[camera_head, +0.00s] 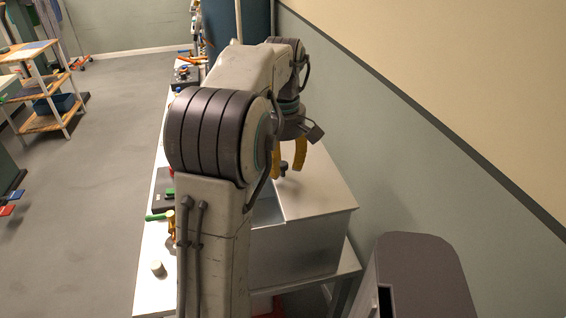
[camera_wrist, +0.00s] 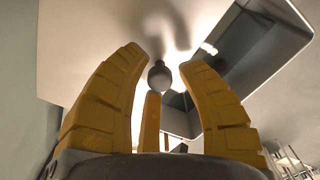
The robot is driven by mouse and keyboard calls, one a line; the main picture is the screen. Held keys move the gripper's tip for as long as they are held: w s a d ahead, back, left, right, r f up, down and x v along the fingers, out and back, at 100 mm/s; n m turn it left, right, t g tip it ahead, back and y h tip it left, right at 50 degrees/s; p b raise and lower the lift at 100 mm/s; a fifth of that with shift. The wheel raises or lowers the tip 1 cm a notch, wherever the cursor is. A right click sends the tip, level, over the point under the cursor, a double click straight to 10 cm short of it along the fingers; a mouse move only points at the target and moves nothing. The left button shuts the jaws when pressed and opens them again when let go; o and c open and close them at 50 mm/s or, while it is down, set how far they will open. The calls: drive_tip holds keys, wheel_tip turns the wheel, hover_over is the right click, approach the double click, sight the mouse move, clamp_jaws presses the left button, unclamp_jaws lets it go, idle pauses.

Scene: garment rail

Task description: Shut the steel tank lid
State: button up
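The steel tank (camera_head: 300,257) is a box on the bench, right of my arm. Its flat pale lid (camera_head: 322,190) covers part of the top; a gap shows at the left, with the tank's inside (camera_head: 268,208) visible. The lid fills much of the wrist view (camera_wrist: 85,35), beside the dark opening. A dark round knob (camera_head: 283,168) stands on the lid. My gripper (camera_head: 287,172) points down over it with yellow fingers spread. In the wrist view the knob (camera_wrist: 160,75) sits between the open fingers (camera_wrist: 161,58), with clear space at both sides. My arm hides part of the tank.
The white bench (camera_head: 150,262) carries a green-handled item (camera_head: 158,216) and a small pale cylinder (camera_head: 157,268) left of my arm. The wall (camera_head: 385,165) runs close along the right. A grey rounded object (camera_head: 420,275) stands at the lower right. Open floor lies left.

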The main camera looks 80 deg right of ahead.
clamp_jaws()
drive_tip(key=w+a, duration=0.5)
drive_tip(key=w, duration=0.7)
drive_tip(key=shift+f, duration=0.1)
drive_tip(key=shift+o, duration=0.4)
unclamp_jaws()
drive_tip(key=shift+w, duration=0.25)
drive_tip(key=shift+o, duration=1.1)
drive_tip(key=shift+s, duration=0.1)
